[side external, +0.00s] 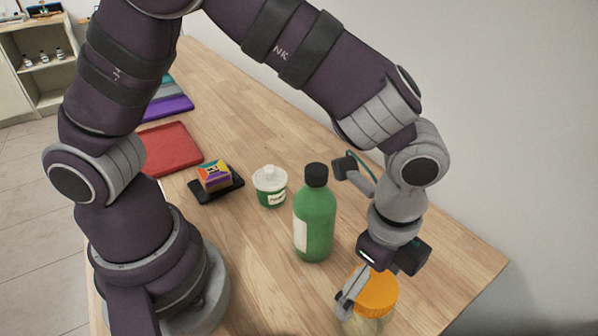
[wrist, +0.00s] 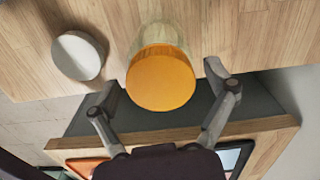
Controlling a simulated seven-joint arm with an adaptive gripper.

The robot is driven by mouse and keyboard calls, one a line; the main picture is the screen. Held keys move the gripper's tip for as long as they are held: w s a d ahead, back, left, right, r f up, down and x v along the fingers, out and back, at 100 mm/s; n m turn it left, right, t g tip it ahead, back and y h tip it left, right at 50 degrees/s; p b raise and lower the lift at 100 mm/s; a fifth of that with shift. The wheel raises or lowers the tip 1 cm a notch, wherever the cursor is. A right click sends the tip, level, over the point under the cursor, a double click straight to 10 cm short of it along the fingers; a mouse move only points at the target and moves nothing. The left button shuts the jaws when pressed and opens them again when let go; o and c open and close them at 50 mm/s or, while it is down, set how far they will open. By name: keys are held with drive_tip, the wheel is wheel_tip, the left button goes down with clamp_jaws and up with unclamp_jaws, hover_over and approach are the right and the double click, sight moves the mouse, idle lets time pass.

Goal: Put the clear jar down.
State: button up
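The clear jar (side external: 366,324) with an orange lid (side external: 377,292) stands near the bottom of the side view, its lower part cut off by the frame edge. In the wrist view the orange lid (wrist: 160,80) fills the centre, with the clear body (wrist: 158,35) beyond it. My gripper (side external: 352,298) is at the jar, pointing down. In the wrist view its fingers (wrist: 163,83) lie on either side of the lid, with a visible gap on each side. The jar's base is hidden, so I cannot tell what it rests on.
A green bottle (side external: 315,225) with a black cap stands close left of my gripper. Behind are a white and green tub (side external: 270,187), a colourful cube (side external: 214,176) on a black tray (side external: 201,196), and a red mat (side external: 170,148). A white round object (wrist: 78,55) lies left of the jar.

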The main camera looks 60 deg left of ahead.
wheel_tip(320, 180, up, 10)
drive_tip(key=shift+d+f, duration=0.1)
drive_tip(key=shift+f, duration=0.15)
drive_tip(key=a+r+n+t, duration=0.2)
drive_tip(key=a+r+n, duration=0.2)
drive_tip(key=a+n, duration=0.3)
drive_tip(key=shift+a+r+h, duration=0.15)
drive_tip(key=shift+a+h, duration=0.25)
drive_tip(key=shift+a, duration=0.7)
drive_tip(key=s+a+n+t, duration=0.1)
drive_tip(key=a+n, duration=0.1)
drive_tip(key=n, duration=0.1)
drive_tip(key=s+a+n+t, duration=0.1)
drive_tip(key=a+n, duration=0.2)
drive_tip(key=s+a+n+t, duration=0.1)
drive_tip(key=s+a+n, duration=0.1)
drive_tip(key=a+n, duration=0.1)
drive_tip(key=shift+a+f+n+t+y, duration=0.2)
drive_tip(key=shift+n+t+y, duration=0.1)
drive_tip(key=shift+y, duration=0.1)
drive_tip(key=shift+c, duration=0.4)
drive_tip(key=shift+a+f, duration=0.1)
drive_tip(key=shift+c, duration=0.5)
